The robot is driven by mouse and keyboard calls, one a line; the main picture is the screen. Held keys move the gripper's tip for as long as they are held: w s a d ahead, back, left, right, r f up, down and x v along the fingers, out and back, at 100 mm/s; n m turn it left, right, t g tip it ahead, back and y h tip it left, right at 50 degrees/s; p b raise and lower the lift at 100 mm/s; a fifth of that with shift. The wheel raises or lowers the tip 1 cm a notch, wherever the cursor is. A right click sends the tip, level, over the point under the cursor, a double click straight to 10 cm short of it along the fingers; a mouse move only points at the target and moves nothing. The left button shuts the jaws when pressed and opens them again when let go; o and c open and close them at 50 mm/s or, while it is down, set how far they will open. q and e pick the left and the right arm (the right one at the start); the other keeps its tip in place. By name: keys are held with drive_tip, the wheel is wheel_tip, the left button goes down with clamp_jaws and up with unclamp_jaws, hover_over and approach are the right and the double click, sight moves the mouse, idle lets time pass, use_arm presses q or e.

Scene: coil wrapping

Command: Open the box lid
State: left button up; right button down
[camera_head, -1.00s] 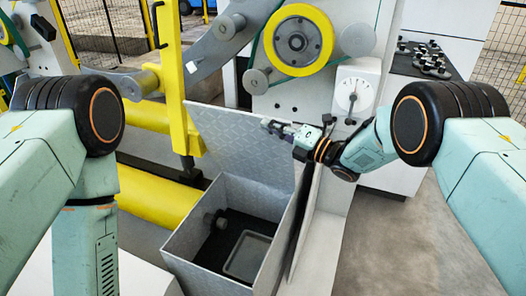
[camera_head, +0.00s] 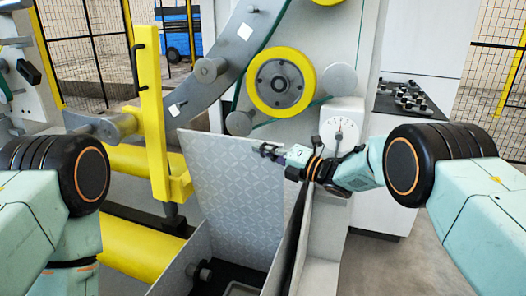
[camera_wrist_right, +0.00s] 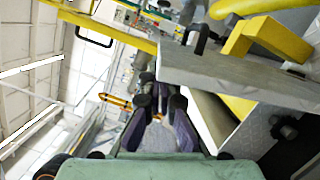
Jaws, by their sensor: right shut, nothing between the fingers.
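The box (camera_head: 190,262) is grey with a patterned surface and stands low in the head view, its front cut off by the frame. Its lid (camera_head: 225,185) stands open and upright at the back of the opening; it also shows in the wrist view (camera_wrist_right: 235,75). My right gripper (camera_head: 262,150) is shut and empty at the lid's upper right corner. I cannot tell whether it touches the lid. The shut fingers also show in the wrist view (camera_wrist_right: 158,88), to the left of the lid panel. My left gripper is out of view.
A dark knob (camera_head: 203,273) shows inside the box. A yellow post (camera_head: 154,115) and yellow rollers (camera_head: 125,247) are on the left. Bare floor lies at right.

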drive_tip(key=v, duration=1.2)
drive_tip(key=s+d+f+m+t+h, duration=0.1)
drive_tip(key=d+f+m+h, duration=0.1)
drive_tip(key=f+m+h, duration=0.35)
drive_tip(key=s+d+f+m+t+h, duration=0.1)
drive_tip(key=d+f+m+h, duration=0.1)
drive_tip(key=f+m, duration=0.65)
drive_tip(key=s+d+f+m+g+h, duration=0.3)
drive_tip(key=s+f+m+h, duration=0.1)
drive_tip(key=s+f+m, duration=0.6)
drive_tip(key=s+d+f+m+g+h, duration=0.1)
drive_tip(key=s+m+g, duration=0.2)
drive_tip(key=s, duration=0.9)
drive_tip(key=s+d+f+m+g+h+p, duration=0.1)
drive_tip(key=s+d+f+m+g+h, duration=0.1)
drive_tip(key=s, duration=1)
drive_tip(key=s+d+f+m+g+h+p, duration=0.1)
drive_tip(key=s+m+g, duration=0.3)
drive_tip(key=s, duration=0.8)
drive_tip(key=shift+s+d+f+m, duration=0.25)
drive_tip(key=shift+s+m, duration=0.1)
drive_tip(key=shift+m, duration=0.15)
drive_tip(key=shift+h, duration=0.25)
